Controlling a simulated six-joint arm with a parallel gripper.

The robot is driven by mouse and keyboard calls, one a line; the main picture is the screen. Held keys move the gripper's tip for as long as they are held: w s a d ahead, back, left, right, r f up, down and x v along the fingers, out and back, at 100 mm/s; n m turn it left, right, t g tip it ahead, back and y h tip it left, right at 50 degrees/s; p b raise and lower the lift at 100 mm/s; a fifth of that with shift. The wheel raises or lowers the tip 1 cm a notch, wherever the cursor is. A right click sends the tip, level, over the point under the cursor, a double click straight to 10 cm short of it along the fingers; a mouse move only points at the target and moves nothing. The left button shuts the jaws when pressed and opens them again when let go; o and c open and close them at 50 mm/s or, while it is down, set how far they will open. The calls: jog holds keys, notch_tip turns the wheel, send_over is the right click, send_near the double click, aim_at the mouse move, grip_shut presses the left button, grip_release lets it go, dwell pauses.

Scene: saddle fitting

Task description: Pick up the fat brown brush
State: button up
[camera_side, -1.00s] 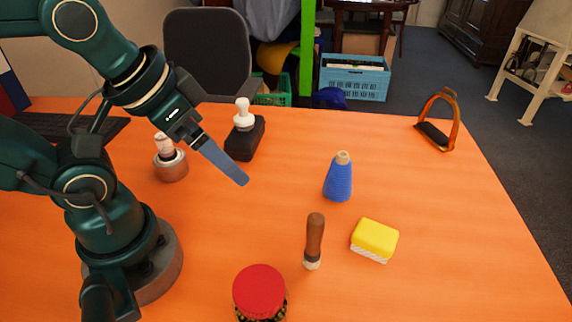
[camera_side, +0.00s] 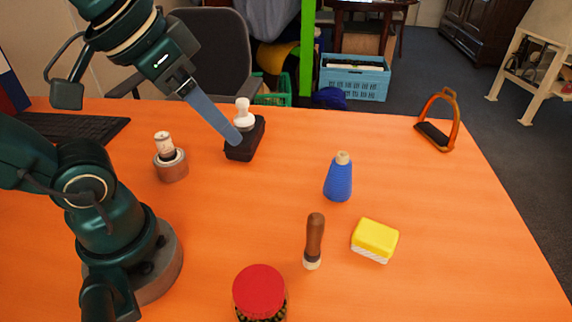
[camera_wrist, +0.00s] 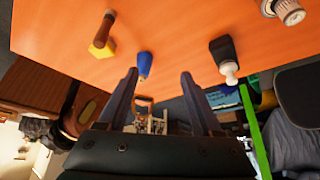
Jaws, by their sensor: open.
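The fat brown brush (camera_side: 314,238) stands upright on the orange table, brown handle up and pale tip down, between the red-lidded jar and the yellow sponge. In the wrist view the brown brush (camera_wrist: 106,28) shows near the top, left of centre. My gripper (camera_side: 236,140) is high over the back left of the table, well away from the brush, its tips overlapping the black block in the picture. In the wrist view my gripper (camera_wrist: 157,82) has its two fingers wide apart with nothing held between them.
A red-lidded jar (camera_side: 260,288), a yellow sponge (camera_side: 375,238) and a blue cone (camera_side: 338,182) stand around the brush. A black block with a white knob (camera_side: 243,140) and a round brown pot (camera_side: 171,165) are farther left. A stirrup (camera_side: 438,120) stands at the back right. The right front is clear.

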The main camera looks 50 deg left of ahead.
jog(key=w+a+r+t+y, duration=0.45)
jog(key=w+a+t, duration=0.2)
jog(key=w, duration=0.45)
jog(key=w+d+r+m+t+h, duration=0.1)
jog(key=w+r+m+t+h, duration=0.1)
jog(key=w+r+h, duration=0.15)
jog(key=m+g+h, duration=0.9)
jog(key=m+h, duration=0.2)
jog(key=h, duration=0.2)
send_over(314, 241)
jog(key=a, duration=0.3)
notch_tip(314, 241, down, 9)
jog(key=shift+t+h, duration=0.25)
jog(key=shift+h, duration=0.05)
notch_tip(314, 241, down, 14)
jog(key=shift+d+r, duration=0.1)
jog(key=shift+d, duration=0.05)
jog(key=shift+x, duration=2.65)
